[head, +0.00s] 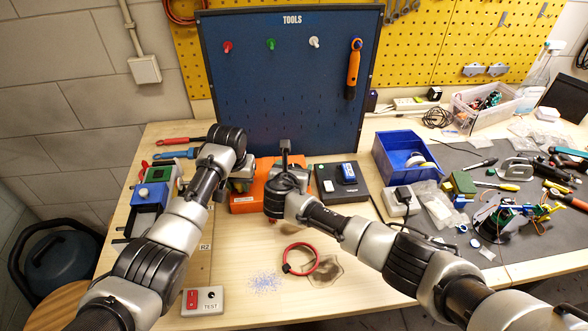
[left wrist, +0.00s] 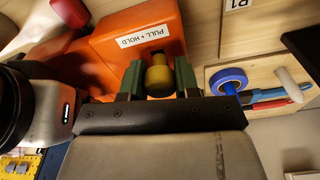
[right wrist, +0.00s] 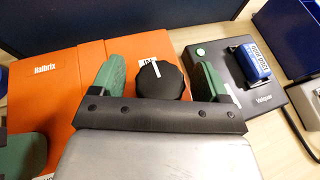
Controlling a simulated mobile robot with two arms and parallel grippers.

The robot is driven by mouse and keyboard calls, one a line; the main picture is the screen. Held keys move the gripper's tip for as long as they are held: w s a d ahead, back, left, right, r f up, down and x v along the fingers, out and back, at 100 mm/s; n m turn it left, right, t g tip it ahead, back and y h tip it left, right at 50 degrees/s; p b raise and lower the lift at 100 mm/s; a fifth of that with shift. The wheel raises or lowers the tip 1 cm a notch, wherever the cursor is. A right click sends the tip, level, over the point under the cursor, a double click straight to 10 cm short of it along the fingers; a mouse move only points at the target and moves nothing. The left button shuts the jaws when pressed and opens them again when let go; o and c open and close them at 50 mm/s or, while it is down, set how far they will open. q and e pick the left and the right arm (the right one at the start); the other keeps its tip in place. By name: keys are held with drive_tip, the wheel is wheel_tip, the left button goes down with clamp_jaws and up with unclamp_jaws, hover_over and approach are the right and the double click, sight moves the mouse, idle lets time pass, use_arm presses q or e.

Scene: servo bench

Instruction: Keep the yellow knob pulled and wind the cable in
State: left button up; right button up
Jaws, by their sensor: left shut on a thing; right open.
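The orange housing (head: 268,167) stands at the back of the bench, in front of the tool board. In the left wrist view, the yellow knob (left wrist: 159,82) sits between the green fingers of my left gripper (left wrist: 158,70), which is shut on it. A "PULL + HOLD" label (left wrist: 142,36) is beside the knob. In the right wrist view, my right gripper (right wrist: 160,72) is open around a black dial (right wrist: 160,81) with a white mark, with gaps on both sides. A red cable-like loop (head: 316,262) with a black piece lies on the bench; I cannot tell whether it joins the housing.
A black box (head: 343,181) with a blue part stands close right of the housing. A blue bin (head: 403,155) is further right. Blue and green units (head: 150,196) stand left. A TEST switch box (head: 203,301) sits at the front edge.

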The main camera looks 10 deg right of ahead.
use_arm(q)
drive_tip(key=shift+f, duration=0.1)
use_arm(e)
drive_tip(key=shift+s, duration=0.15)
drive_tip(key=v, duration=1.1)
drive_tip(key=shift+s+a, duration=0.2)
drive_tip(key=shift+s, duration=0.15)
drive_tip(key=shift+r, duration=0.1)
use_arm(q)
drive_tip(key=o, duration=1)
